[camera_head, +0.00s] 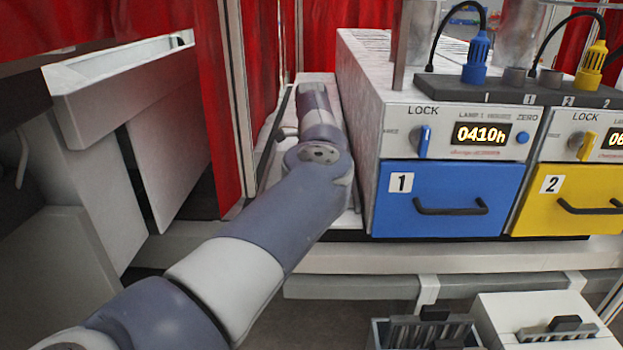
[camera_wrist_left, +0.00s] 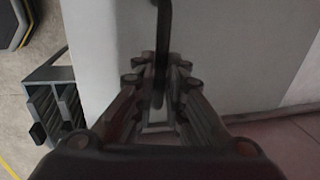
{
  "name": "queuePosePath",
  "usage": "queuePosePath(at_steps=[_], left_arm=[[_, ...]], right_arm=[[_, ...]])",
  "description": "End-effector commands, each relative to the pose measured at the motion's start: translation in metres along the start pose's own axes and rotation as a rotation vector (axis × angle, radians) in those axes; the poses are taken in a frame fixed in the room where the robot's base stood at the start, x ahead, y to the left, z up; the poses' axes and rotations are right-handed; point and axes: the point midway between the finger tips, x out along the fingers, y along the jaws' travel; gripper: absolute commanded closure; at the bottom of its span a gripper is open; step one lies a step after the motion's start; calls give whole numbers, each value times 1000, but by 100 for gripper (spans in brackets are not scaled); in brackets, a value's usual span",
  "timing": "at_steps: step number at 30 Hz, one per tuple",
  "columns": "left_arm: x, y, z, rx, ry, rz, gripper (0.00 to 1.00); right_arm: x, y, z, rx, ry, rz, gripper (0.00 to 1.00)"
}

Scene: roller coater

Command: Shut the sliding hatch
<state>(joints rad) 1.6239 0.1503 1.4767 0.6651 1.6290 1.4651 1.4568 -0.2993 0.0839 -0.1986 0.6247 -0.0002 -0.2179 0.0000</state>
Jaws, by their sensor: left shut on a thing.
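In the left wrist view, my left gripper (camera_wrist_left: 158,75) is shut on a dark bar handle (camera_wrist_left: 163,28). The handle stands in front of a pale grey-white panel (camera_wrist_left: 105,50), which looks like the sliding hatch. In the head view my left arm reaches in from the lower left to the gap beside the roller coater unit (camera_head: 362,90). The arm hides the gripper and handle there. How far the hatch is open cannot be told. My right gripper is not in view.
A blue drawer (camera_head: 450,190) and a yellow drawer (camera_head: 570,195) stand to the right of my arm. Red panels (camera_head: 270,70) in a metal frame rise close on its left. A dark rack (camera_wrist_left: 50,100) on the floor shows in the wrist view.

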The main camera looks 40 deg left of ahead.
Motion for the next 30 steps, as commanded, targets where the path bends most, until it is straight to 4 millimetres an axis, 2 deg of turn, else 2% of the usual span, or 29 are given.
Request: queuePosePath(at_steps=[5, 10, 11, 13, 24, 26, 30], left_arm=[[0, 2, -1, 1, 0, 8, 100], [1, 3, -1, 1, 1, 11, 100], [1, 3, -1, 1, 1, 11, 84], [2, 3, -1, 1, 1, 10, 69], [-2, 2, -1, 0, 1, 6, 69], [-6, 1, -1, 0, 1, 4, 69], [-29, 1, -1, 0, 1, 2, 69]], right_arm=[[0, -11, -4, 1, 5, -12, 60], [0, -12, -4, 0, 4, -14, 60], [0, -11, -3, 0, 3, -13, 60], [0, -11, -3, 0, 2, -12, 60], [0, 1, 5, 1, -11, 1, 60], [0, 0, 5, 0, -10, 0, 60], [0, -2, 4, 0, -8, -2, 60]])
